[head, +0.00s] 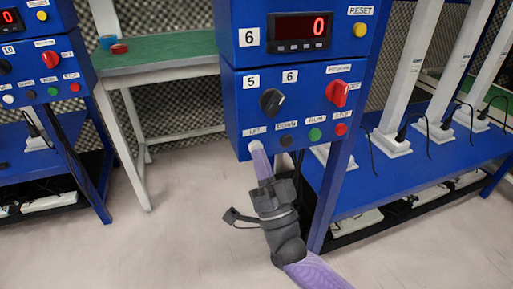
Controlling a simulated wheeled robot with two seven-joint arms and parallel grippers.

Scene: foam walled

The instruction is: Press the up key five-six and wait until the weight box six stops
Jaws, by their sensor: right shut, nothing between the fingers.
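The blue control panel (303,78) marked 5 and 6 hangs in the upper middle of the head view. Its lower row has a white key (254,145) at the far left under a small label, likely the up key, then a black, a green and a red button. My right gripper (259,152) is shut and empty, with its purple fingertips at the white key. The tips partly cover the key, and I cannot tell whether it is pressed in. The display (300,30) marked 6 reads 0. I cannot make out weight box six. My left gripper is not in view.
A red switch (338,93) and a black knob (271,101) sit above the buttons. White columns (433,75) stand on a blue bench (385,190) at right. Another blue panel (32,65) is at left, with a green-topped table (165,50) between. The foreground floor is open.

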